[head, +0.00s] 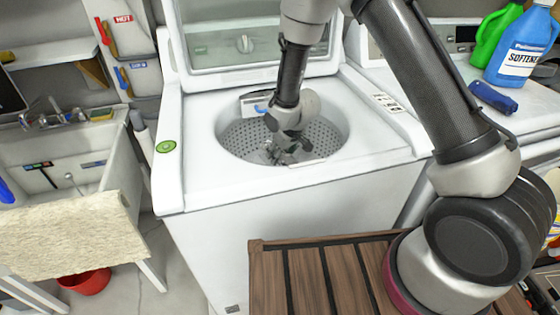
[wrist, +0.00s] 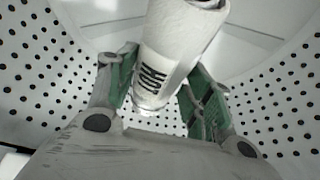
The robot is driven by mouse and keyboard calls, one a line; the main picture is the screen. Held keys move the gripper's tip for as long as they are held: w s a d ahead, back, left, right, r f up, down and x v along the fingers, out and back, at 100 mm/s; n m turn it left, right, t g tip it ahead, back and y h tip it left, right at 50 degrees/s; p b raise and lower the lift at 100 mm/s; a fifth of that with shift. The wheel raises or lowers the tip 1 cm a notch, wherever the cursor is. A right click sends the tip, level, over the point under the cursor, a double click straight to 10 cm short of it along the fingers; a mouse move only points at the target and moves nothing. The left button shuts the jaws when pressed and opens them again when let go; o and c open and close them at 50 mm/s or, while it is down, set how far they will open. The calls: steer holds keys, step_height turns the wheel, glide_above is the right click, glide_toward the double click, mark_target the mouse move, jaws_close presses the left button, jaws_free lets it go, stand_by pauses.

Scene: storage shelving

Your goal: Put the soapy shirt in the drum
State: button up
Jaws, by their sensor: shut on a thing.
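The drum (head: 240,137) is the round, perforated tub of the open top-loading washer. Its holed wall (wrist: 60,75) fills both sides of the wrist view. My gripper (head: 290,150) is down inside the drum opening. In the wrist view my gripper (wrist: 160,88) has its green-padded fingers on either side of a white, rolled-looking thing with black markings, which I take for the soapy shirt (wrist: 176,45). It is held between the fingers. In the head view the gripper mostly hides it, and soap on it cannot be made out.
The washer lid (head: 215,50) stands raised behind the drum. A sink (head: 70,165) with a cream cloth (head: 70,235) over its front is at left. A slatted wooden surface (head: 310,280) is in front. A blue softener bottle (head: 520,50) stands at right.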

mark_target(280, 159)
steer(key=shift+f, duration=1.55)
steer(key=shift+f, duration=0.1)
steer(key=shift+f, duration=0.35)
steer(key=shift+f, duration=0.15)
steer(key=o, duration=1.2)
